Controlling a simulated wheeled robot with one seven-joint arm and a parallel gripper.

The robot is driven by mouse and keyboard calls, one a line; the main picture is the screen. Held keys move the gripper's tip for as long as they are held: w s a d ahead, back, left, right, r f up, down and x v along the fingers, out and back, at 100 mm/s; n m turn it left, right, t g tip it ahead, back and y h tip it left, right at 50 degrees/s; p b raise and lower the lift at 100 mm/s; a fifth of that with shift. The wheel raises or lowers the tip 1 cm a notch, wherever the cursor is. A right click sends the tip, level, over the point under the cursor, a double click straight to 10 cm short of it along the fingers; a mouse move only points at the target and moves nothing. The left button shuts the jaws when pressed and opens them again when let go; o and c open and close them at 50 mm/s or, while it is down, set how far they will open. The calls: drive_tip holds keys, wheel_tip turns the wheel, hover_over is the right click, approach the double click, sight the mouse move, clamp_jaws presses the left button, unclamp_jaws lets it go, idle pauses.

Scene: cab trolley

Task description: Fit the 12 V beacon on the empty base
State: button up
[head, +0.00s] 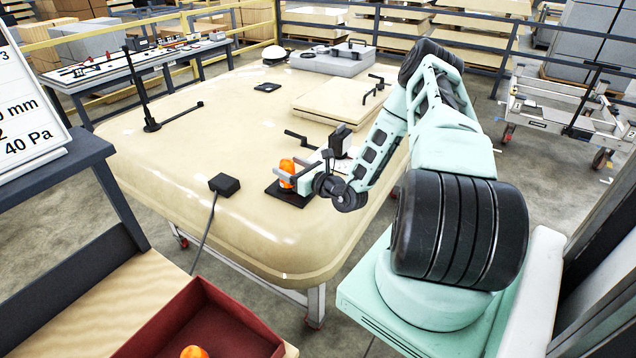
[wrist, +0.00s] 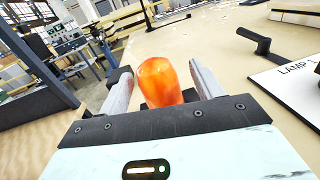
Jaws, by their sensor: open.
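An orange beacon (head: 287,168) stands upright over a dark square base (head: 273,194) on the cream cab roof; whether it is seated cannot be told. My gripper (head: 284,172) is open around this beacon, one finger on each side. In the wrist view the beacon (wrist: 160,82) shows between the fingers, with a gap to the right finger. A second orange beacon (head: 193,352) lies in the red bin (head: 207,318), cut by the lower frame edge. No voltage marking is readable on either beacon.
A black box with a cable (head: 225,184) sits left of the gripper on the cream roof (head: 200,225). An antenna (head: 150,110) stands at the back left. A hatch (head: 335,98) and a white LAMP 1 plate (wrist: 292,85) lie nearby.

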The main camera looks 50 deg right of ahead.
drive_tip(key=s+b, duration=0.4)
drive_tip(key=s, duration=1)
drive_tip(key=shift+s+r, duration=0.1)
drive_tip(key=shift+s, duration=0.2)
drive_tip(key=a+r+n+g+y+b, duration=0.1)
drive_tip(key=a+r+n+g+y, duration=0.35)
drive_tip(key=a, duration=0.45)
drive_tip(key=a+r+n+g+y, duration=0.1)
drive_tip(key=a+n+g+y, duration=0.2)
drive_tip(key=a+n+y, duration=0.4)
drive_tip(key=a+r+n+g+y+b, duration=0.1)
drive_tip(key=a+r+n+g+y, duration=0.25)
drive_tip(key=a+n, duration=0.45)
drive_tip(key=s+a+r+n+g+h, duration=0.1)
drive_tip(key=s+a+n+g+h, duration=0.2)
drive_tip(key=s+a+n+h, duration=0.4)
drive_tip(key=s+a+r+n+g+h+b, duration=0.1)
drive_tip(key=s+a+n+g+h, duration=0.2)
drive_tip(key=n, duration=1.5)
drive_tip(key=s+a+h, duration=0.4)
drive_tip(key=s+a, duration=0.1)
drive_tip(key=a, duration=0.1)
drive_tip(key=shift+s+a+g, duration=0.15)
drive_tip(key=shift+s+g, duration=0.05)
drive_tip(key=shift+g, duration=0.2)
